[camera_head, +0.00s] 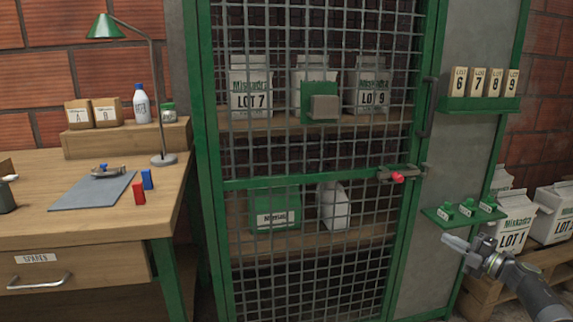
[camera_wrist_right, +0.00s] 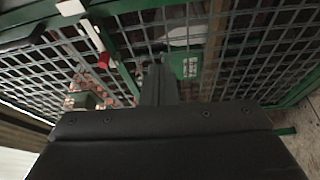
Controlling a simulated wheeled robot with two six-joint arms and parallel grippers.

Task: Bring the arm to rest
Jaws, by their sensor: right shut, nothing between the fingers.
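My right gripper (camera_head: 459,243) is at the lower right of the head view, in front of the grey panel beside the mesh cage door. Its fingers are shut and hold nothing. My right arm comes in from the lower right corner. In the right wrist view the shut fingers (camera_wrist_right: 158,82) point toward the green-framed mesh (camera_wrist_right: 240,60), with the red-tipped latch (camera_wrist_right: 104,60) to their left. My left gripper does not show in either view.
The mesh door (camera_head: 310,150) is shut, with a red-knobbed latch (camera_head: 398,177). A small green shelf (camera_head: 462,215) is just above my right gripper. White lot bags (camera_head: 515,222) stand on a pallet at right. A workbench (camera_head: 90,225) stands at left.

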